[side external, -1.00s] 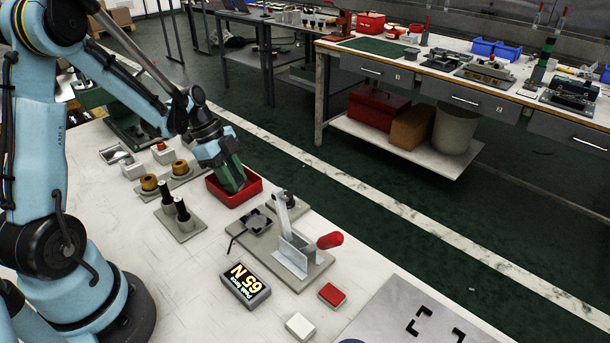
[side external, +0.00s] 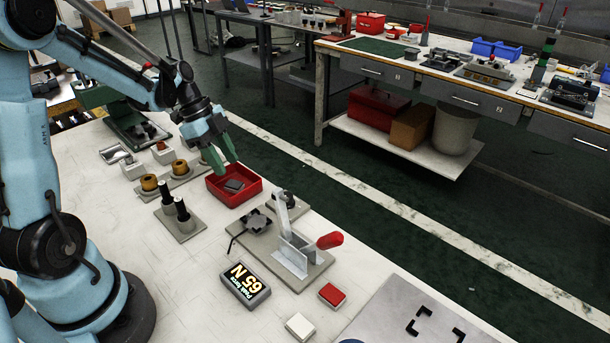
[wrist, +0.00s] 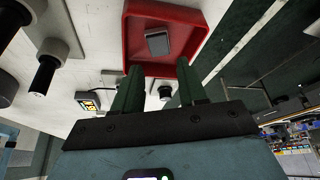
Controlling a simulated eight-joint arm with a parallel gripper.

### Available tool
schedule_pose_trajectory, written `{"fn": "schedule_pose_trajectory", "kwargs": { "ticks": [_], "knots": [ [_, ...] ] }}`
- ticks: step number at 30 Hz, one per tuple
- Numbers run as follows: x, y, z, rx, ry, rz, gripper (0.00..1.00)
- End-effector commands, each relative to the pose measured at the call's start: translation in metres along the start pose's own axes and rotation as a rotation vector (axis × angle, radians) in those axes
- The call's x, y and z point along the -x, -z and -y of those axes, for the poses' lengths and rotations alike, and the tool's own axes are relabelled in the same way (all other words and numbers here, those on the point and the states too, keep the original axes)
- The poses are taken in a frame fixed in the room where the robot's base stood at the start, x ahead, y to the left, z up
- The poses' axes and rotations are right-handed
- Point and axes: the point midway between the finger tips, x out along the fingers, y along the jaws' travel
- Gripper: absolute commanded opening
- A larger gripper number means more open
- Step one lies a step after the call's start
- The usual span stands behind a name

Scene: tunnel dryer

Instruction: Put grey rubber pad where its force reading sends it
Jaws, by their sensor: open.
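The grey rubber pad (side external: 233,186) lies inside the red tray (side external: 255,193). In the wrist view the pad (wrist: 158,43) rests on the floor of the red tray (wrist: 142,70), apart from my fingers. My gripper (side external: 223,164) is open and empty, above the tray with its green fingers pointing down toward it. The fingers (wrist: 160,88) show in the wrist view. The force display (side external: 245,285) reads 65 N on the table. A clamp fixture with a red handle (side external: 330,240) and a black pad plate (side external: 257,221) stands between the tray and the display.
A red block (side external: 332,294) and a white block (side external: 300,325) lie near the display. Black posts (side external: 182,210) and orange rollers (side external: 149,182) stand on plates left of the tray. A grey plate with black corner marks (side external: 420,320) is at the front right. The white table is clear at front left.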

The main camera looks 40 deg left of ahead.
Motion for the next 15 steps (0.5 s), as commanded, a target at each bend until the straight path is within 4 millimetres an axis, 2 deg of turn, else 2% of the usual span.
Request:
{"fn": "schedule_pose_trajectory", "kwargs": {
  "ticks": [1, 7, 15],
  "knots": [
    [0.011, 0.0, -0.001, 0.001, 0.001, 0.0, 0.41],
    [0.043, 0.0, 0.0, 0.001, 0.001, 0.0, 0.41],
    [0.066, 0.0, -0.001, 0.001, 0.0, 0.001, 0.41]
  ]
}}
